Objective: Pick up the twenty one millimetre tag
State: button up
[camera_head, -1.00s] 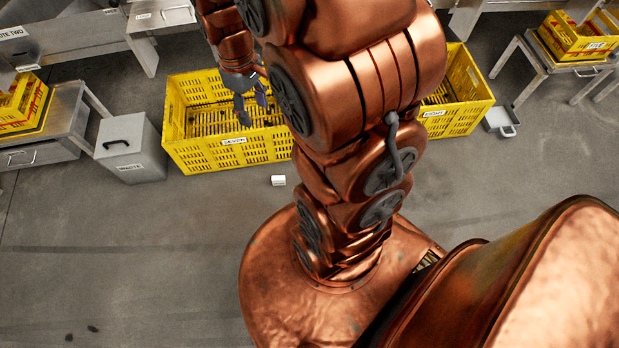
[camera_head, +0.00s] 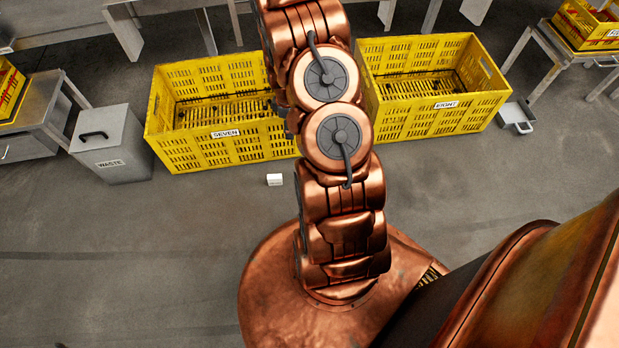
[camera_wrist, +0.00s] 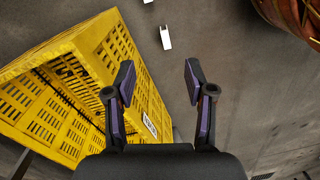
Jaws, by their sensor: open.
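A small white block (camera_head: 275,180) lies on the floor in front of the crate marked SEVEN in the head view. Any writing on it is too small to read, so I cannot tell whether it is the twenty one millimetre tag.
The yellow crate SEVEN (camera_head: 161,136) and crate EIGHT (camera_head: 490,104) stand on the floor behind my arm. A grey WASTE bin (camera_head: 115,140) stands at left. In the wrist view a yellow crate (camera_wrist: 117,45) fills the left. The floor in front is mostly clear.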

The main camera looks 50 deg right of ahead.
jog(key=s+d+f+b, duration=0.1)
jog(key=d+f+b, duration=0.1)
jog(key=f, duration=0.6)
jog(key=s+d+f+n+b, duration=0.1)
jog(key=f+b, duration=0.2)
jog(key=f, duration=0.6)
jog(key=s+d+f+n+b, duration=0.1)
jog(key=s+d+f+b, duration=0.1)
jog(key=f, duration=0.6)
jog(key=shift+d+f, duration=0.3)
notch_tip(320, 180, down, 2)
jog(key=shift+w+f+b, duration=0.1)
jog(key=shift+b, duration=0.6)
jog(key=f+b, duration=0.2)
jog(key=f, duration=0.1)
jog(key=f+b, duration=0.2)
jog(key=shift+w+a, duration=0.1)
jog(key=shift+w, duration=0.3)
grip_shut()
jog(key=shift+r, duration=0.15)
